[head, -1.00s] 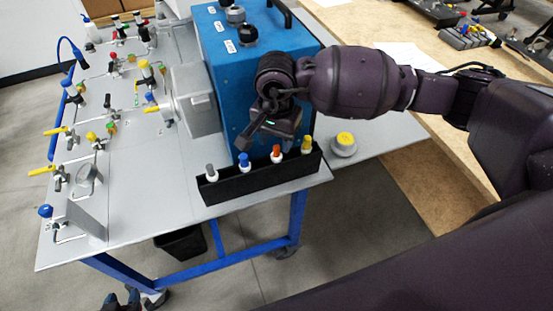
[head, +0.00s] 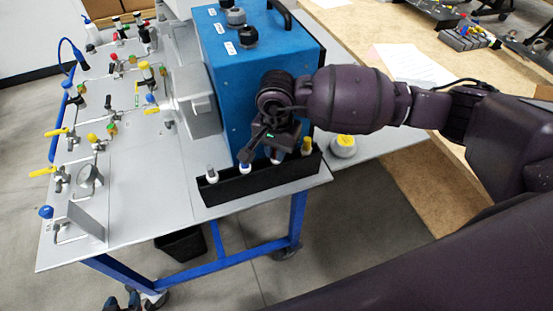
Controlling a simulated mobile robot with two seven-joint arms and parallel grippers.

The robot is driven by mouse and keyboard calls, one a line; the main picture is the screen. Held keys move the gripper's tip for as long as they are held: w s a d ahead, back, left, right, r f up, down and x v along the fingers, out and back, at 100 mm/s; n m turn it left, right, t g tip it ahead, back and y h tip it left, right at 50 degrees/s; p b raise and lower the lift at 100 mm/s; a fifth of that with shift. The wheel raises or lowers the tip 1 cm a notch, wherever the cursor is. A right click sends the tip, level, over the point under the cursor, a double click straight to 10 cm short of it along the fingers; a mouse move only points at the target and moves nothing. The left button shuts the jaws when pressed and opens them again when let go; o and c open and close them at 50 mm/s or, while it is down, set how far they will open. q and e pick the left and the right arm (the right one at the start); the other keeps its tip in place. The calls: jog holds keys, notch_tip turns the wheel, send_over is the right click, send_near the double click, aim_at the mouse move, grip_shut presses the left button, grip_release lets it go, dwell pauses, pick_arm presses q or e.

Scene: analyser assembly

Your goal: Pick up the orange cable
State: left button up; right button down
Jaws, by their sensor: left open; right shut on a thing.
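A black rack (head: 260,183) at the front edge of the grey table holds a row of upright cable plugs. The grey plug (head: 211,174) and the yellow plug (head: 307,147) stand clear at its ends. The blue plug (head: 245,165) shows only low down, beside one finger. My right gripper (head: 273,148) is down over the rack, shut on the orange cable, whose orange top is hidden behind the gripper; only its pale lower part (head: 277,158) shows.
A large blue analyser box (head: 255,75) stands right behind the rack. A round grey pot with a yellow top (head: 344,145) stands to the right. Several valves and fittings cover the left of the table (head: 150,205). A wooden bench (head: 415,160) lies to the right.

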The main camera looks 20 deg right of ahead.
jog(key=shift+r, duration=0.15)
jog(key=shift+r, duration=0.3)
pick_arm(q)
jog(key=r+p, duration=0.1)
jog(key=w+r+p, duration=0.1)
jog(key=r, duration=0.1)
jog(key=shift+r, duration=0.1)
pick_arm(e)
notch_tip(320, 180, up, 26)
dwell(0.6)
pick_arm(q)
jog(key=shift+s, duration=0.1)
